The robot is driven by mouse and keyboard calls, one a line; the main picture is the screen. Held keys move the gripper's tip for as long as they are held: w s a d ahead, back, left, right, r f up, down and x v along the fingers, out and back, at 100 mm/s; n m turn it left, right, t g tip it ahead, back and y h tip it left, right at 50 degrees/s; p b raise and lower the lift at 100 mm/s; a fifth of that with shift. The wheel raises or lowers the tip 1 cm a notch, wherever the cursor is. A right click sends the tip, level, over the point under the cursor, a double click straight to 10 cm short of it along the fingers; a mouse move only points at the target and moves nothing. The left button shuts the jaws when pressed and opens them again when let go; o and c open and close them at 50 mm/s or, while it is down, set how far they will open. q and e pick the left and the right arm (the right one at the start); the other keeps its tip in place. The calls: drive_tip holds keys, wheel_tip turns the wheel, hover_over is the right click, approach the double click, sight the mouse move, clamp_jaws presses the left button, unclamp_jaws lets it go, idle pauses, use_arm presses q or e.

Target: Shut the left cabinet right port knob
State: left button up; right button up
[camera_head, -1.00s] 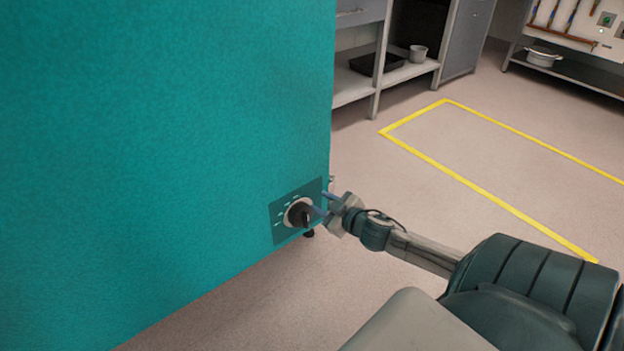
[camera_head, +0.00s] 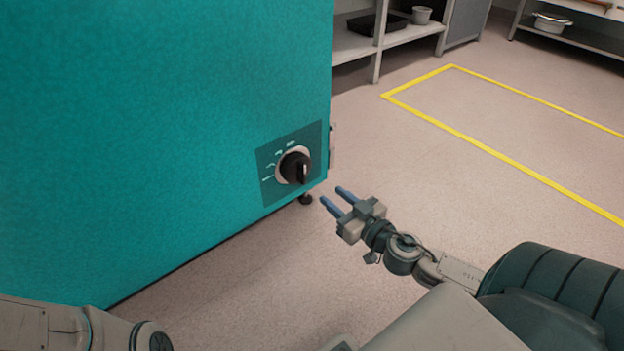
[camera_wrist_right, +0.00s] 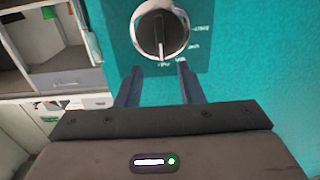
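The port knob (camera_head: 295,167) is a black dial with a pale ring on a dark teal label plate (camera_head: 268,172), low near the right edge of the teal cabinet (camera_head: 170,100). In the right wrist view the knob (camera_wrist_right: 161,32) is just beyond the fingertips, its grip ridge upright in the picture. My right gripper (camera_head: 335,198) is open and empty, apart from the knob, below and to its right in the head view. Its two blue fingers also show spread in the right wrist view (camera_wrist_right: 158,80). Part of my left arm shows at lower left; its gripper is out of view.
The floor right of the cabinet is clear, with a yellow line (camera_head: 500,160) marked on it. A shelf unit (camera_head: 355,45) with a black tray (camera_head: 378,25) and a grey pot (camera_head: 422,15) stands at the back.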

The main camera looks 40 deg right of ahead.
sight(305, 173)
drive_tip(key=w+p, duration=0.1)
drive_tip(key=w, duration=0.1)
drive_tip(key=w+p, duration=0.1)
drive_tip(key=w, duration=0.2)
drive_tip(key=w+p, duration=0.1)
drive_tip(key=w, duration=0.1)
drive_tip(key=shift+w+a+r+p, duration=0.15)
drive_tip(key=shift+w+a+p, duration=0.05)
drive_tip(key=shift+a+p, duration=0.15)
drive_tip(key=shift+w+f+b, duration=0.2)
drive_tip(key=shift+w+b, duration=0.35)
drive_tip(key=shift+w, duration=0.05)
drive_tip(key=shift+w+a+r+b, duration=0.1)
drive_tip(key=shift+w+b, duration=0.35)
drive_tip(key=shift+w, duration=0.35)
clamp_jaws()
